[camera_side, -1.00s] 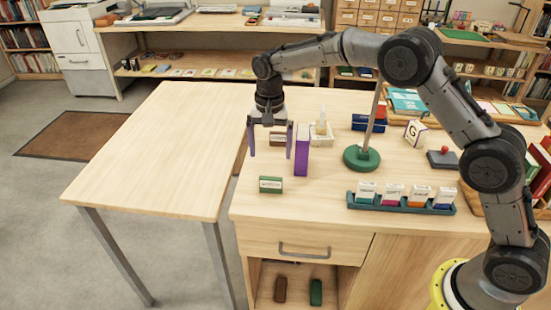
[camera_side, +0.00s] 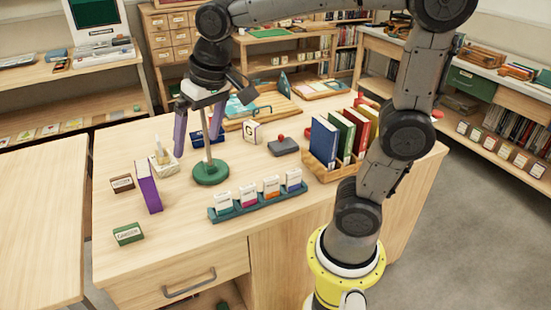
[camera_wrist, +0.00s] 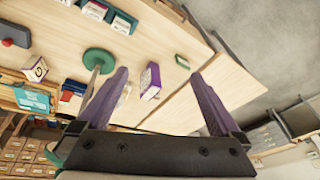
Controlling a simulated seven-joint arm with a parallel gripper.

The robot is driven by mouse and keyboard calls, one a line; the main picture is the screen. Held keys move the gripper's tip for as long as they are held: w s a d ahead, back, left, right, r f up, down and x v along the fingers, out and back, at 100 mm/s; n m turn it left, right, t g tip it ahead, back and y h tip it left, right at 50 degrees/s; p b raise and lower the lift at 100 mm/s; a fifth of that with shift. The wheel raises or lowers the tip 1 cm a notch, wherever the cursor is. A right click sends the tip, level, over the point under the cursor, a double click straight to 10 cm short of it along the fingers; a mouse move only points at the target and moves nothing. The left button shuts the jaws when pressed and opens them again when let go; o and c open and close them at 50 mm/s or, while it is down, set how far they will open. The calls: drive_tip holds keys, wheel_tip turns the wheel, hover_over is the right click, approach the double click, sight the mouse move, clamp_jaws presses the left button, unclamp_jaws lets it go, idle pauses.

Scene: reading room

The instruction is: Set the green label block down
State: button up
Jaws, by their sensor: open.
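The green label block (camera_side: 128,234), dark green with a white label, rests on the near left part of the desk. It also shows in the wrist view (camera_wrist: 182,61). My gripper (camera_side: 200,124) is open and empty, raised above the desk near the green-based stand, well behind and to the right of the block. Its purple fingers stand wide apart in the wrist view (camera_wrist: 160,73), with nothing held between them.
A purple box (camera_side: 148,187) stands upright behind the block, beside a brown label block (camera_side: 122,183). The green round base (camera_side: 211,172) carries a tall pole near my fingers. Bare desk surrounds the green block.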

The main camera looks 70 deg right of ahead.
drive_tip(key=s+d+f+n+t, duration=0.2)
drive_tip(key=s+f+n, duration=0.1)
drive_tip(key=s, duration=1.2)
drive_tip(key=shift+f, duration=0.4)
